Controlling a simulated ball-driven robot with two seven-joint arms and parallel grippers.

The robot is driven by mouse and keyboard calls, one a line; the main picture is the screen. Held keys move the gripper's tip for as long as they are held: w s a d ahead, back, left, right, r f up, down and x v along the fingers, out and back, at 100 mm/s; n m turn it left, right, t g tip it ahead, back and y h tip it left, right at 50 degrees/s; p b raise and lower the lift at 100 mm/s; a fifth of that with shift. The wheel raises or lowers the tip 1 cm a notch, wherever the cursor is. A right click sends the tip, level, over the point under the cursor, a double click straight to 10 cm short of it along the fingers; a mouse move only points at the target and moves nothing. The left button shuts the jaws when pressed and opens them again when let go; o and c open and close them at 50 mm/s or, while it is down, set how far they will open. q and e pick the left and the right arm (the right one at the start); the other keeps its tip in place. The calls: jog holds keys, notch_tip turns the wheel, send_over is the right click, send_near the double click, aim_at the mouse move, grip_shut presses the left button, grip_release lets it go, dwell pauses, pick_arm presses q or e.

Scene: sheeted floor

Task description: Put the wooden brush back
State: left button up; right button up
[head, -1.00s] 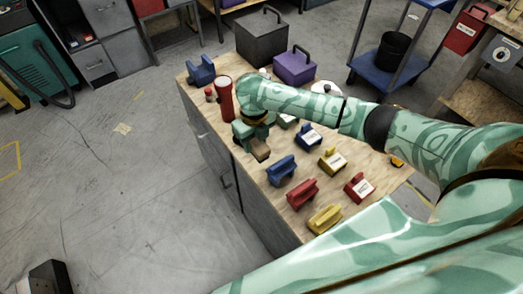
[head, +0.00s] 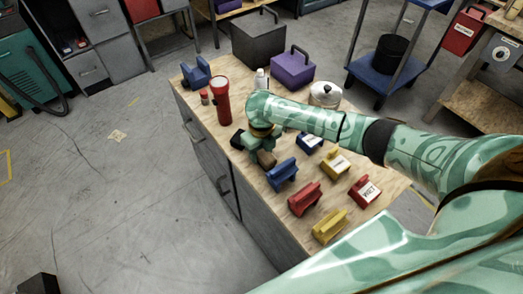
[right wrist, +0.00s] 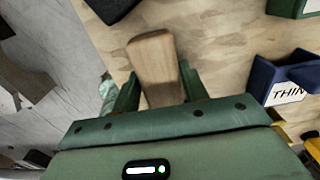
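The wooden brush shows as a brown wooden block (head: 267,159) at the left edge of the table, just below my right gripper (head: 262,146). In the right wrist view the brush (right wrist: 153,60) sticks out from between the two green fingers of the gripper (right wrist: 158,92). The fingers lie close on both sides of it, and it appears gripped. Its lower end and any bristles are hidden. I cannot tell its exact height above the table. A black object (head: 238,140) lies left of the gripper; its top corner also shows in the wrist view (right wrist: 110,6). My left gripper is out of view.
On the wooden table (head: 245,175) stand a blue block (head: 282,174), a red block (head: 304,199), a yellow block (head: 329,226) and several labelled coloured blocks. A red flashlight (head: 223,101), a white bottle (head: 260,80), a pot (head: 325,95) and a purple box (head: 292,69) stand farther back.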

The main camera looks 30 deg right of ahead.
aim_at(262, 151)
jog(key=shift+o, duration=1.1)
jog(key=shift+r, duration=0.1)
notch_tip(262, 151, up, 12)
jog(key=p, duration=0.5)
